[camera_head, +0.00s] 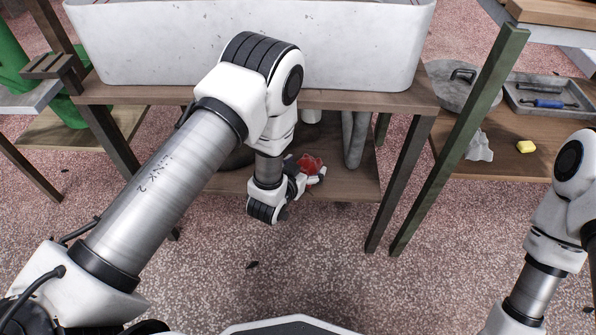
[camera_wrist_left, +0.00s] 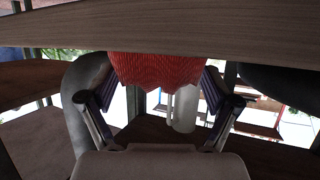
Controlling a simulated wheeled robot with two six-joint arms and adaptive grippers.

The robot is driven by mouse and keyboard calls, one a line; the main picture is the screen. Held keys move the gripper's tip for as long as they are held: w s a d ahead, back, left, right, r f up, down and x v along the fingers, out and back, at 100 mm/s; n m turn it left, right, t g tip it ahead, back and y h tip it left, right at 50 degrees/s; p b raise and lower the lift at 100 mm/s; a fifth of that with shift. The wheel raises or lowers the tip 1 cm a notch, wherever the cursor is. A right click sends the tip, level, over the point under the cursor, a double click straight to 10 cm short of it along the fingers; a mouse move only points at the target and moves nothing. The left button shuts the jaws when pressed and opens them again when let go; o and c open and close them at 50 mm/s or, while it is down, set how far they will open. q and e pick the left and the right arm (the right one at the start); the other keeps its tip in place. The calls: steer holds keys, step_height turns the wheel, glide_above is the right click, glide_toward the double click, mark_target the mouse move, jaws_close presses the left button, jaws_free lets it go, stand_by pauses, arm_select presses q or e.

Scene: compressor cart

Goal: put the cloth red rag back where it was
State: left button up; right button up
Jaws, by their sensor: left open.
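The red rag (camera_head: 311,163) is under the wooden table, above its lower shelf, and partly covered by my left gripper (camera_head: 303,180). In the left wrist view the rag (camera_wrist_left: 157,68) is a ribbed red cloth, its upper part cut off by a wooden board. My left gripper (camera_wrist_left: 158,92) is open there, with one finger at each side of the rag. I cannot tell whether the fingers touch it or what the rag rests on. My right arm shows at the right edge of the head view, but its gripper is out of frame.
The wooden table (camera_head: 410,98) carries a large white tub (camera_head: 345,50). Its lower shelf (camera_head: 350,183) holds a grey curved object (camera_head: 354,138) and a white cylinder (camera_head: 311,115). A green post (camera_head: 455,140) stands to the right.

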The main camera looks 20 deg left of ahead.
arm_select(q)
steer(key=p+v, duration=0.5)
steer(key=v, duration=0.6)
steer(key=s+a+f+g, duration=0.2)
steer(key=s+f+g, duration=0.1)
steer(key=s, duration=0.5)
steer(key=s+a+f+n+g, duration=0.1)
steer(key=s+a+f+g, duration=0.1)
steer(key=s+g, duration=0.4)
steer(key=s+a+f+g+y, duration=0.1)
steer(key=s+a+f+g, duration=0.1)
steer(key=s, duration=0.8)
steer(key=f+g, duration=0.1)
steer(key=g, duration=0.1)
steer(key=shift+s+f+n+g, duration=0.3)
steer(key=shift+s+f, duration=0.05)
steer(key=shift+f, duration=0.05)
steer(key=shift+s, duration=0.1)
